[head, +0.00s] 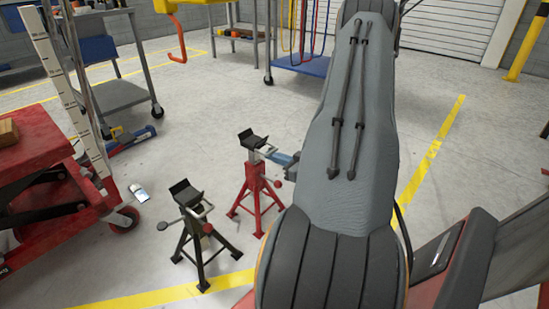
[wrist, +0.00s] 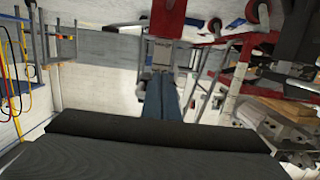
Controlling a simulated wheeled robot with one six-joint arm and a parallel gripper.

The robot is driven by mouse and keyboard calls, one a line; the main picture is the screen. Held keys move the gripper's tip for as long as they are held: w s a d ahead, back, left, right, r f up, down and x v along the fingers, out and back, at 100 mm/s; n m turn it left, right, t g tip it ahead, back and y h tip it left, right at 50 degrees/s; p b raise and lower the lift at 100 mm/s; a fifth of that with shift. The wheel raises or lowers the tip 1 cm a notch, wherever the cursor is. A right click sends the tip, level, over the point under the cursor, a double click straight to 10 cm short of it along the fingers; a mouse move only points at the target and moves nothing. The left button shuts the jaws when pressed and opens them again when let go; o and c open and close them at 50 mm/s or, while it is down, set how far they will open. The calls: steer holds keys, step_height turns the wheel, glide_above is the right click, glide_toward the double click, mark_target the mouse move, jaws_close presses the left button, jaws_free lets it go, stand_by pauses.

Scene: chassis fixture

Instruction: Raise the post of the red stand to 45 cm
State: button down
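The red stand (head: 256,190) stands upright on the floor in the middle of the head view, with three splayed legs. Its grey post carries a dark saddle (head: 253,140) on top, a short way above the red frame. My gripper (head: 279,156), with blue fingers, is at the right of the post, just below the saddle. In the wrist view the blue fingers (wrist: 162,80) lie close together and point at the post (wrist: 160,55), with the red frame beyond. Whether they grip the post or only touch it cannot be made out.
A black stand (head: 205,235) of like shape stands in front and left of the red one. A white upright scale with dark marks (head: 62,85) rises by the red cart (head: 40,190) at left. A small device (head: 139,193) lies on the floor. Open floor lies behind the stands.

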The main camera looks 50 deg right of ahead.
steer(key=shift+r+p, duration=2.5)
steer(key=shift+r, duration=0.45)
steer(key=shift+s+f+b, duration=0.1)
steer(key=shift+f+b, duration=0.55)
steer(key=shift+f, duration=1)
steer(key=s+p, duration=0.4)
steer(key=s, duration=0.4)
steer(key=shift+s+d, duration=0.35)
steer(key=shift+s, duration=0.05)
